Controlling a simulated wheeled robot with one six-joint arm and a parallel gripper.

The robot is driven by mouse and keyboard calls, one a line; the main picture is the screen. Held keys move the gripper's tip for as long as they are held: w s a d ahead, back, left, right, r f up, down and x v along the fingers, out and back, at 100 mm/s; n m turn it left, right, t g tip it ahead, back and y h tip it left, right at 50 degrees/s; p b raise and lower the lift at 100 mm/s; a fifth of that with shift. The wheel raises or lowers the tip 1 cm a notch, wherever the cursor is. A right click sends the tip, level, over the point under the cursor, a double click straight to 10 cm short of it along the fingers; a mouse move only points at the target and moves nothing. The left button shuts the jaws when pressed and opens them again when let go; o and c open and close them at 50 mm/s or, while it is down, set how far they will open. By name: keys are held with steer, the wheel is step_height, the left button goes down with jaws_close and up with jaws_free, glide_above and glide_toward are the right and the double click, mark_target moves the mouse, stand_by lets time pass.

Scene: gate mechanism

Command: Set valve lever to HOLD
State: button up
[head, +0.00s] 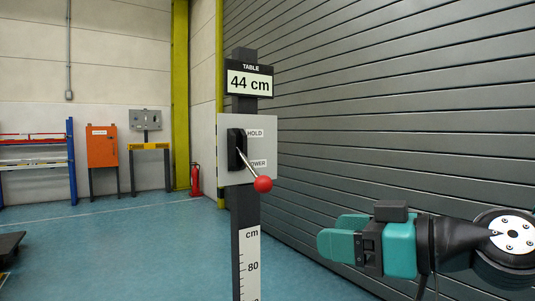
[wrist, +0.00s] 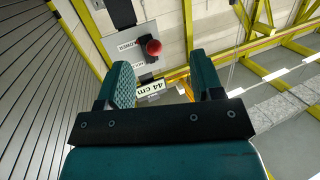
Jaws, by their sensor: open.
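The valve lever has a red ball knob (head: 263,184) on a thin metal rod, coming out of a black slotted housing (head: 236,150) on a grey plate (head: 265,145). The rod slants down and right, with the knob just below the LOWER label (head: 258,163). The HOLD label (head: 255,133) is higher on the plate. My gripper (head: 335,236) is right of the knob and lower, apart from it. In the wrist view, the open, empty gripper (wrist: 160,64) has the red knob (wrist: 153,47) beyond and between its fingertips, in an inverted view.
A display (head: 249,84) reading 44 cm sits above the plate on a dark post (head: 245,215) with a cm scale. A grey slatted shutter (head: 400,100) stands behind at right. An orange cabinet (head: 102,146) and red extinguisher (head: 195,180) are far left. Blue floor (head: 130,250) left of the post is mostly clear.

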mark_target(271, 185)
step_height(271, 185, up, 5)
steer(key=d+m+t+p, duration=0.1)
steer(key=d+t+p, duration=0.1)
steer(key=p+x, duration=1.2)
steer(key=x, duration=0.4)
steer(key=shift+a+r, duration=0.15)
steer(key=shift+a, duration=0.15)
steer(key=shift+w+a, duration=0.35)
steer(key=shift+w, duration=0.05)
